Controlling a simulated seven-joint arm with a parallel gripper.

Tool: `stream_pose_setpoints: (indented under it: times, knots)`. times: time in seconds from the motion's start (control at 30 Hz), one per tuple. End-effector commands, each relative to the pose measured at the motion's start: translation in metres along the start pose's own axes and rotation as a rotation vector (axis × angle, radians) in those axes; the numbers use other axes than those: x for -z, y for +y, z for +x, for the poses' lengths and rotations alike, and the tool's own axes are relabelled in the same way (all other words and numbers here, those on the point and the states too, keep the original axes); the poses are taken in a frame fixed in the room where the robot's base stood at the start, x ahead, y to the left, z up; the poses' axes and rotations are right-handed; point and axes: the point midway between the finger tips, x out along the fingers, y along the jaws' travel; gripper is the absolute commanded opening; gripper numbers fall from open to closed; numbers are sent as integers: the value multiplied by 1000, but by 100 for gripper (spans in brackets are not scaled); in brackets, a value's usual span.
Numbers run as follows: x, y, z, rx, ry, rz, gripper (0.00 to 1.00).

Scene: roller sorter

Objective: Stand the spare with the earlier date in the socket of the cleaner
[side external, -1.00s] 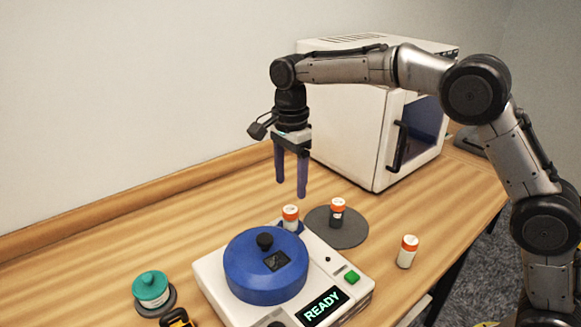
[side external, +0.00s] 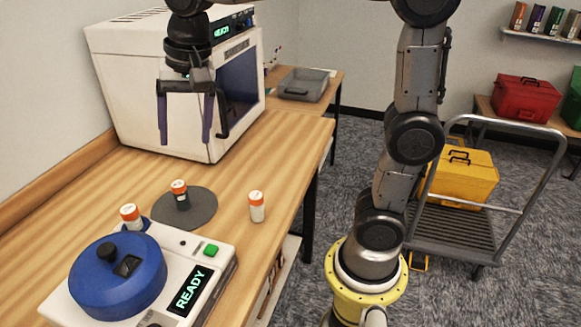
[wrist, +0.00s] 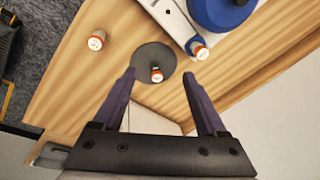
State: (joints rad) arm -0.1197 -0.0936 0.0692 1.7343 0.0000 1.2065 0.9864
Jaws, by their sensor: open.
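The cleaner (side external: 215,268) is a white box with a blue round lid and a lit READY display. An orange-capped vial (side external: 130,213) stands at the blue socket (side external: 150,228) on its back corner. A dark-bodied, orange-capped vial (side external: 181,198) stands on a grey disc (side external: 205,211). A white, orange-capped vial (side external: 257,208) stands on the bare table to the right. No dates can be read. My gripper (side external: 185,142) is open and empty, above and apart from the vials. In the wrist view the disc's vial (wrist: 157,76) appears between my fingertips (wrist: 160,74).
A white oven-like cabinet (side external: 150,85) stands behind my gripper. The table's edge lies just right of the lone vial. A cart with a yellow case (side external: 465,180) stands on the floor at the right. Table around the lone vial is clear.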

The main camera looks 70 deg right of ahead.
Motion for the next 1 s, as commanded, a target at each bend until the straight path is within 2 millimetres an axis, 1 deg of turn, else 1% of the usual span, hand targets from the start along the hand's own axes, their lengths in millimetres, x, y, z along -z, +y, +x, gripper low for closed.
stream_pose_setpoints:
  times: [0.03,0.13,0.2,0.3,0.43,0.5,0.63,1.0]
  knots:
    - [-9,23,-7,24,22,-84,74]
    - [-27,62,-10,60,69,-268,74]
    - [-41,89,-8,78,106,-395,74]
    - [-60,122,0,93,160,-565,74]
    - [-78,154,14,98,220,-735,74]
    - [-85,164,20,96,242,-798,74]
    - [-91,173,27,93,263,-859,74]
    - [-92,174,28,92,263,-869,74]
